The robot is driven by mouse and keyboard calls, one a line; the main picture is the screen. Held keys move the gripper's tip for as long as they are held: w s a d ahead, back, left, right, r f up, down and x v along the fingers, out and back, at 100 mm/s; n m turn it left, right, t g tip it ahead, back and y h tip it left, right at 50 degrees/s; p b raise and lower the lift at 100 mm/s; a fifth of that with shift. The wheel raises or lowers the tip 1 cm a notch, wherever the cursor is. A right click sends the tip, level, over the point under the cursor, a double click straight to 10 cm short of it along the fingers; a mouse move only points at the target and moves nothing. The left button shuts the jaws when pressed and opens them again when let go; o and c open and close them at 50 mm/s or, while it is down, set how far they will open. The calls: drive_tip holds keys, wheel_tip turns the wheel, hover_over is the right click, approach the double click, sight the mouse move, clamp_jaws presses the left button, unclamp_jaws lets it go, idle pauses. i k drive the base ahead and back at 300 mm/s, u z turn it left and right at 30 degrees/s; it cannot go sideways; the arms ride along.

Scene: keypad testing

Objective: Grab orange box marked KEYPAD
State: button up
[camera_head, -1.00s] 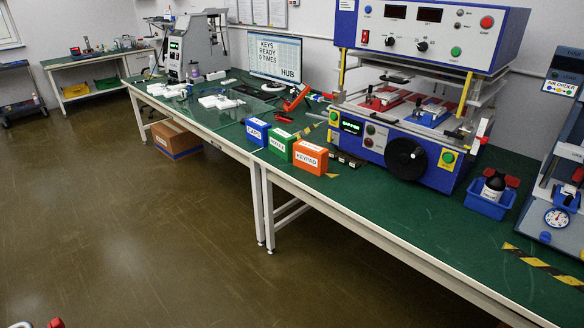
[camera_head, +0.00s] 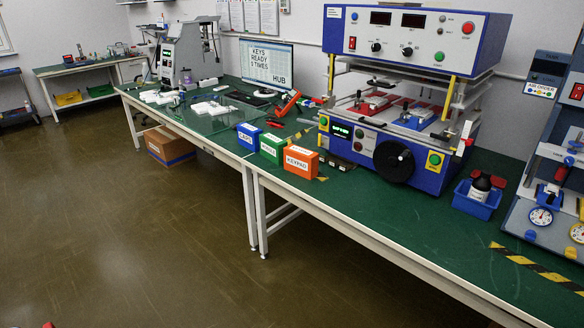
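The orange box marked KEYPAD (camera_head: 301,162) stands upright near the front edge of the green bench top. It is the rightmost of three coloured boxes in a row. A green box (camera_head: 272,148) stands to its left, and a blue box marked CAPS (camera_head: 249,136) stands left of that. My gripper is not in the head view, so its opening and what it holds cannot be seen.
A large blue and white test machine (camera_head: 400,100) stands behind and right of the boxes. A monitor (camera_head: 266,64) stands behind them. A blue bin with a bottle (camera_head: 477,201) sits farther right. The floor (camera_head: 130,240) in front of the green bench (camera_head: 390,215) is clear.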

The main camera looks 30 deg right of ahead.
sight(302, 162)
drive_tip(key=z, duration=0.05)
drive_tip(key=i, duration=0.95)
drive_tip(key=u, duration=0.1)
